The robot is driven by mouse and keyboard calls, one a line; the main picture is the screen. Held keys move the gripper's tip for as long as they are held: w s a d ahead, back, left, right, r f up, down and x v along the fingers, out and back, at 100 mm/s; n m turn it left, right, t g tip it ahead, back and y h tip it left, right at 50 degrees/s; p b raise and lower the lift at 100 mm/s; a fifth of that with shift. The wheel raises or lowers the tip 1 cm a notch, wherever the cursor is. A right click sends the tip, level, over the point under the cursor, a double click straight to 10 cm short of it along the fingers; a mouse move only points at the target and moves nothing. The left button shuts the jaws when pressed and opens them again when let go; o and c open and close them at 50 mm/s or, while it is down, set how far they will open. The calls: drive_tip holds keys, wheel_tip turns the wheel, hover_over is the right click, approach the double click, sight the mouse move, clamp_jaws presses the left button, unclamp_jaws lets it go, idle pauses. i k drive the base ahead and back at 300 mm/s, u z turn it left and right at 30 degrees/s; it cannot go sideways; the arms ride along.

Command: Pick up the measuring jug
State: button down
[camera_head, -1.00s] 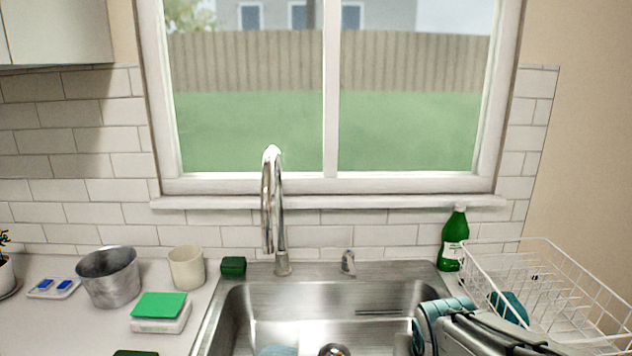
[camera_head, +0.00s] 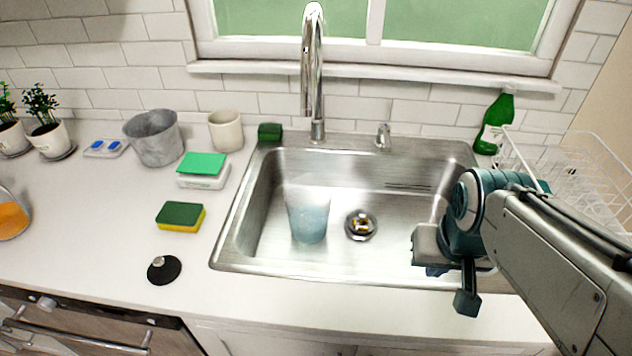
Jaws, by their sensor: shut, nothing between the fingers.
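A translucent, pale blue cup-shaped vessel (camera_head: 308,217) stands in the left part of the sink basin; I take it for the measuring jug, though no handle or scale shows clearly. My gripper (camera_head: 437,271) is over the right front part of the sink, to the right of the vessel and well apart from it. It is shut and empty, partly hidden by my own wrist.
The sink rim (camera_head: 226,228) surrounds the basin, and the tall faucet (camera_head: 313,75) rises behind it. A sponge (camera_head: 180,216) and black stopper (camera_head: 164,269) lie left. A green bottle (camera_head: 494,124) and wire rack (camera_head: 590,170) stand right.

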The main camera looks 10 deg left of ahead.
sight(307, 196)
drive_tip(key=k, duration=0.5)
drive_tip(key=z, duration=1.9)
drive_tip(key=k, duration=1.2)
drive_tip(key=u, duration=1.4)
drive_tip(key=i, duration=1)
